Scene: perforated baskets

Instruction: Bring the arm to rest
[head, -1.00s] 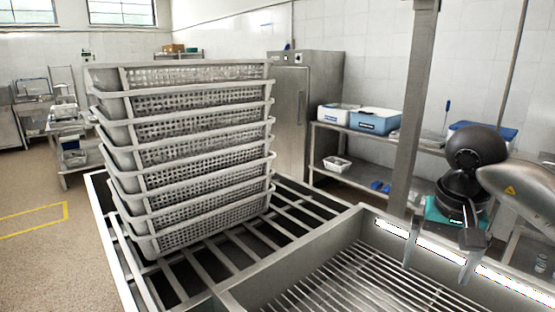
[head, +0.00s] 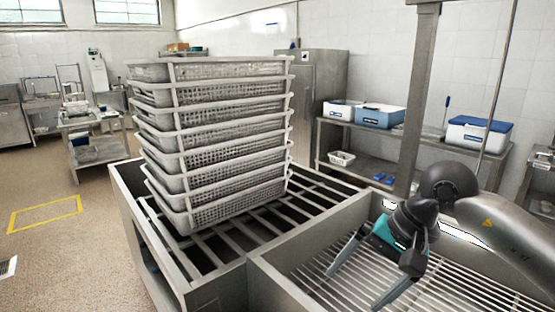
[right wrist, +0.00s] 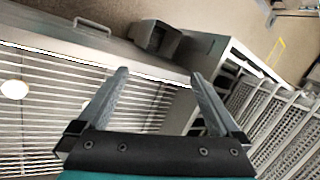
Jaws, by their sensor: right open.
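My right gripper (head: 354,290) is open and empty, with its two grey fingers apart over the slatted metal basin at the lower right of the head view. In the right wrist view the open fingers (right wrist: 158,73) stand apart with nothing between them. My left gripper is not in view. A tall stack of grey perforated baskets (head: 215,143) stands on the slatted rack, left of the gripper and apart from it. Part of the baskets (right wrist: 290,130) shows at the right of the wrist view.
The basin's metal wall (head: 262,285) borders the rack (head: 205,295). A metal post (head: 415,110) rises behind the basin. Coolers, one of them blue (head: 380,117), stand on a back shelf beside a steel cabinet (head: 322,95). Open floor (head: 70,225) lies at the left.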

